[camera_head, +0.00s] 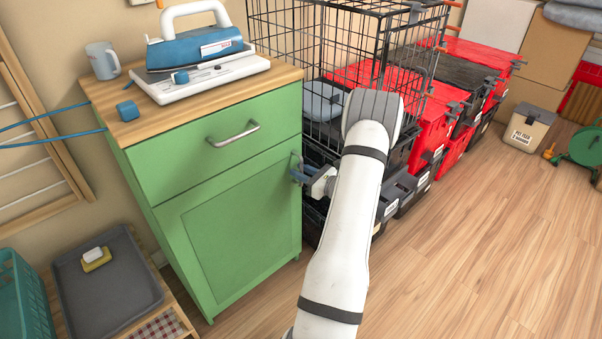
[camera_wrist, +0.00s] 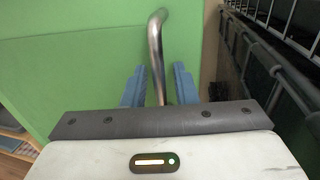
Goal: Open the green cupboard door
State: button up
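The green cupboard door (camera_head: 235,228) is below a drawer in the green cupboard and looks closed. Its metal handle (camera_wrist: 155,45) is a bent bar near the door's right edge; in the head view its top (camera_head: 295,159) shows just above my gripper. My gripper (camera_head: 299,176) is at the handle. In the wrist view its two blue fingers (camera_wrist: 158,85) stand on either side of the bar, with a visible gap on the right side. The fingers look open around the handle. Their contact with the door cannot be told.
A drawer with its own handle (camera_head: 234,133) is above the door. A blue iron (camera_head: 195,47) and a grey mug (camera_head: 103,60) stand on the wooden top. A black wire crate (camera_head: 318,60) stands close at the right. Wooden floor (camera_head: 450,260) is clear at the front right.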

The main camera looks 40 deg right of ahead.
grip_shut()
dwell(0.3)
dwell(0.3)
